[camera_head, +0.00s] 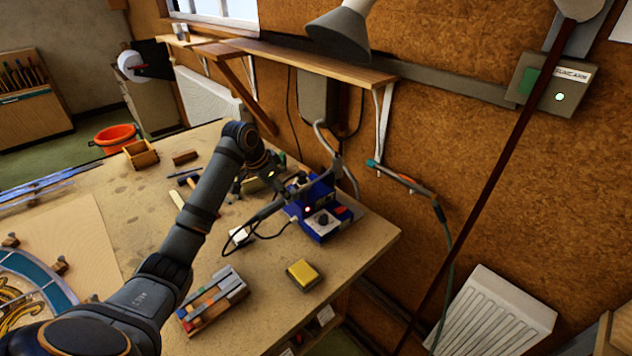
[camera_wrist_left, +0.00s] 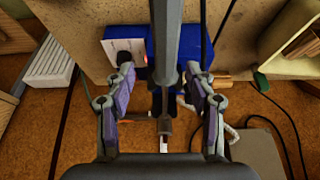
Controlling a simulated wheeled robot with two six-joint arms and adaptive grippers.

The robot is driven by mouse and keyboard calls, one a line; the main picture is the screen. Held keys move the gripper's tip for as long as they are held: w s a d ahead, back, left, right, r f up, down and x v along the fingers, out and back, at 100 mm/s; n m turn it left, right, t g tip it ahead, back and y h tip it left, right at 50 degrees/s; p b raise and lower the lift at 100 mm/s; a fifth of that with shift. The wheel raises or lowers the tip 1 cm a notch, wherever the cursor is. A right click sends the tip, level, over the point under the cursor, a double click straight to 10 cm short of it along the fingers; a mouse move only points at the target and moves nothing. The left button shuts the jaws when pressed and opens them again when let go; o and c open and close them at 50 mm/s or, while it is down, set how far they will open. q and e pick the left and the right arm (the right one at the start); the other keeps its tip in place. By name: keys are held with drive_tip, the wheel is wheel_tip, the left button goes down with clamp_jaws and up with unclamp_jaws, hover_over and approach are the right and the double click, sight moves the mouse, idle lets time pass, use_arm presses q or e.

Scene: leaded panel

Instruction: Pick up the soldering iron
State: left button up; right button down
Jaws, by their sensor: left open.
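The soldering station, a blue box (camera_head: 322,222) with a dark knob and red light, stands near the bench's right edge. A long grey tool that looks like the soldering iron (camera_head: 268,210) slants over the station, with a dark cable looping from its lower end. My left gripper (camera_head: 280,178) is over the far side of the station, partly hidden in the head view. In the left wrist view its two fingers are open, and a grey bar (camera_wrist_left: 165,40), likely the iron, runs between them; contact cannot be told. The blue box (camera_wrist_left: 125,45) lies beyond. My right gripper is not in view.
A yellow sponge-like block (camera_head: 302,275) and a tray of coloured sticks (camera_head: 214,300) are on the bench's near side. A grey lamp (camera_head: 340,32) hangs above, and a wooden shelf (camera_head: 310,64) crosses the wall behind. Small wooden boxes stand further left.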

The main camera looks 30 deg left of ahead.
sight(298, 192)
use_arm(q)
drive_tip(key=shift+w+a+f+p, duration=0.2)
drive_tip(key=shift+w+f+p, duration=0.3)
drive_tip(key=shift+f, duration=0.4)
drive_tip(key=shift+p+x, duration=0.5)
drive_tip(key=shift+x, duration=1.55)
drive_tip(key=shift+s, duration=0.15)
drive_tip(key=c, duration=0.5)
drive_tip(key=shift+r, duration=0.1)
clamp_jaws()
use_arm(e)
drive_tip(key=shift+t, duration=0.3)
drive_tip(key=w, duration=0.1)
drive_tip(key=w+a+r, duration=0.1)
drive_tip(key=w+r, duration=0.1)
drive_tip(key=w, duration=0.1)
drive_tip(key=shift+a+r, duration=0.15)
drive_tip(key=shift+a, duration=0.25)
